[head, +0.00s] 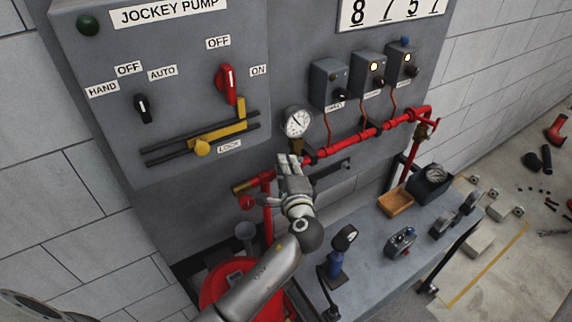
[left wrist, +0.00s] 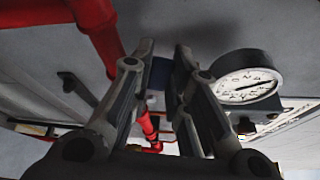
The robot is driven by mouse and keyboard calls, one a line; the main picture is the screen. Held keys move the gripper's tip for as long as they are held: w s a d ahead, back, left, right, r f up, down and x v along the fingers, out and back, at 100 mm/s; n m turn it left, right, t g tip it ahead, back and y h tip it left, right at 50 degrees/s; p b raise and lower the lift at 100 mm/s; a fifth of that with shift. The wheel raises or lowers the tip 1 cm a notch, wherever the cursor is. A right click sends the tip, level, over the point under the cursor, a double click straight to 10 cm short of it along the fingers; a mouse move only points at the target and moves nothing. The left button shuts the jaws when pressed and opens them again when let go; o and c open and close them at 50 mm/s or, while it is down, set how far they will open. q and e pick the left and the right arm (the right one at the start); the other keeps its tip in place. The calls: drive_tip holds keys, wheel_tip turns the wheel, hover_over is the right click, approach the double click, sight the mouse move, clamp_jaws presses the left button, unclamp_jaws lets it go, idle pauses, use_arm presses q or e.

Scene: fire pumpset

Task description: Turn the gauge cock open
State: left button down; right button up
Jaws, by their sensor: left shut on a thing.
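The round white pressure gauge (head: 298,122) stands above the red pipe on the grey panel. Its brass gauge cock (head: 297,146) is just below it, partly hidden by my gripper. My left gripper (head: 289,160) reaches up from below to the cock and is shut on its handle, which the fingers mostly hide. In the left wrist view, the two fingers (left wrist: 165,85) have a dark blue piece (left wrist: 160,73) between their tips. The gauge (left wrist: 246,82) is right of the fingers there. The handle's exact angle cannot be told. My right gripper is not in view.
The red pipe (head: 345,140) runs along the panel right behind my gripper. The jockey pump panel (head: 180,55) has a red switch (head: 226,83) and a yellow lock bar (head: 215,135). A grey bench (head: 360,270) at lower right holds a wooden tray (head: 395,202) and small instruments.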

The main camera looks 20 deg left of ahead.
use_arm(q)
drive_tip(key=shift+w+d+r+m+g, duration=0.2)
drive_tip(key=shift+r+m+g, duration=0.2)
drive_tip(key=shift+m, duration=0.4)
drive_tip(key=shift+w+d+r+m+g, duration=0.15)
drive_tip(key=shift+r+m+g, duration=0.25)
drive_tip(key=shift+m, duration=0.4)
drive_tip(key=c, duration=1.7)
unclamp_jaws()
drive_tip(key=shift+o, duration=0.2)
drive_tip(key=v, duration=1.2)
